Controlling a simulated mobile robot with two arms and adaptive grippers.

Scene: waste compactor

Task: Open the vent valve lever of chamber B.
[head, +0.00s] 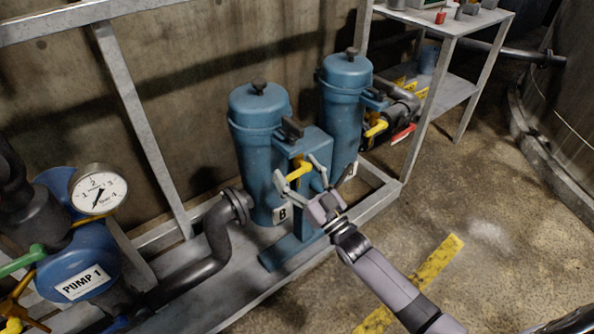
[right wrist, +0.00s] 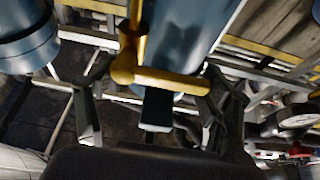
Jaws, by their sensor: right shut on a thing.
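Chamber B is the nearer blue cylinder (head: 254,130), with a white "B" label (head: 283,214) low on its front. Its yellow vent valve lever (head: 298,171) sticks out near the blue bracket. In the right wrist view the lever (right wrist: 168,82) lies crosswise between the fingers, joined at its left end to a yellow valve stem (right wrist: 133,40). My left gripper is not in view.
A second blue cylinder (head: 345,110) stands behind, with a yellow lever (head: 376,127) and a red handle (head: 403,134). Pump 1 (head: 85,270) and its gauge (head: 98,189) are at the left. A grey metal frame (head: 140,120) surrounds the machine. Floor is free at the right.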

